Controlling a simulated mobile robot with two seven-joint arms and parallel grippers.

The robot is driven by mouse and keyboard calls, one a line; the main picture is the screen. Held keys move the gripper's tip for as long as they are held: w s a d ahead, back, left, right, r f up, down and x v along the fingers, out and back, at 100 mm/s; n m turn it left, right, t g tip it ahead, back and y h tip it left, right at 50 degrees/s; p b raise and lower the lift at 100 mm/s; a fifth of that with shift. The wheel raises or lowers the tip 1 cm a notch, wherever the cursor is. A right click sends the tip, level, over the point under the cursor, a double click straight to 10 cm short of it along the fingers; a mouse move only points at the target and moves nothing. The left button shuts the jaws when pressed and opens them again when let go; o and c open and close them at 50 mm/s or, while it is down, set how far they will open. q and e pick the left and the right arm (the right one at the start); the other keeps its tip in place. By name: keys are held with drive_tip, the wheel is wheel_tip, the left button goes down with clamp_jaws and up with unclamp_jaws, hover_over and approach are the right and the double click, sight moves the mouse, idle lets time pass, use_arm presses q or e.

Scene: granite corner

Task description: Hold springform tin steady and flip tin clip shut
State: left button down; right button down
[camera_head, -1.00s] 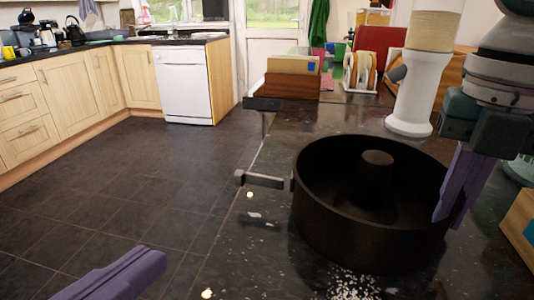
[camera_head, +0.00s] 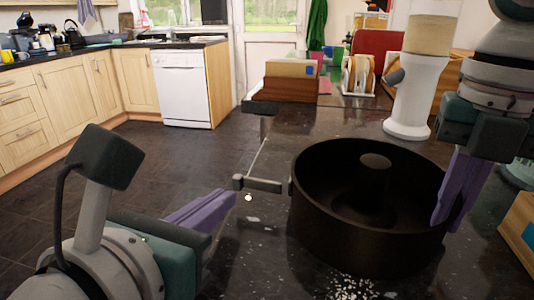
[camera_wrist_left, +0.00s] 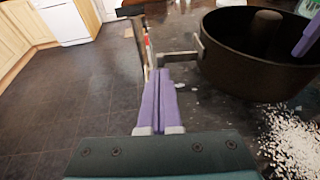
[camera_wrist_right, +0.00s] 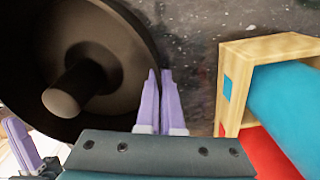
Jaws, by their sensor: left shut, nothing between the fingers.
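The dark round springform tin (camera_head: 330,235) with a central tube stands on the granite counter. Its metal tin clip (camera_head: 263,186) sticks out to the left from the tin's wall, swung away from it. The clip also shows in the left wrist view (camera_wrist_left: 178,56). My left gripper (camera_head: 230,194) is shut and empty, its tips close to the clip's outer end; I cannot tell if they touch. My right gripper (camera_head: 440,215) is shut on the tin's right wall, one finger inside and one outside. In the right wrist view its fingers (camera_wrist_right: 158,75) straddle the rim.
A white-and-cream cylinder (camera_head: 408,100) stands behind the tin. A wooden box (camera_wrist_right: 232,85) with blue and red items lies to the right. White grains (camera_head: 352,290) are scattered in front. A wooden holder (camera_head: 291,86) stands at the back. The counter's left edge runs near the clip.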

use_arm(q)
drive_tip(key=shift+w+d, duration=0.25)
drive_tip(key=shift+w, duration=0.5)
drive_tip(key=shift+w+a+m+g+h, duration=0.1)
drive_tip(key=shift+w+m+g+h, duration=0.25)
drive_tip(key=shift+m+h, duration=0.2)
drive_tip(key=shift+w+d+m+g+h, duration=0.2)
drive_tip(key=shift+w+m+g+h, duration=0.4)
drive_tip(key=shift+w+m+h, duration=0.4)
drive_tip(key=shift+w+d+m+g+h, duration=0.15)
drive_tip(key=shift+w+m+g+h, duration=0.55)
drive_tip(key=shift+w+h, duration=0.3)
drive_tip(key=shift+w+d+m+g+h, duration=0.2)
drive_tip(key=shift+w+m+g+h, duration=0.35)
drive_tip(key=shift+w+m+h, duration=0.45)
drive_tip(key=shift+w+d, duration=1)
drive_tip(key=shift+w, duration=0.05)
drive_tip(key=shift+w+a+y, duration=0.15)
drive_tip(key=shift+a+y, duration=0.1)
drive_tip(key=shift+a, duration=0.3)
drive_tip(key=w+a+r, duration=0.2)
drive_tip(key=a+r, duration=0.1)
drive_tip(key=a, duration=0.9)
drive_tip(key=shift+w, duration=0.2)
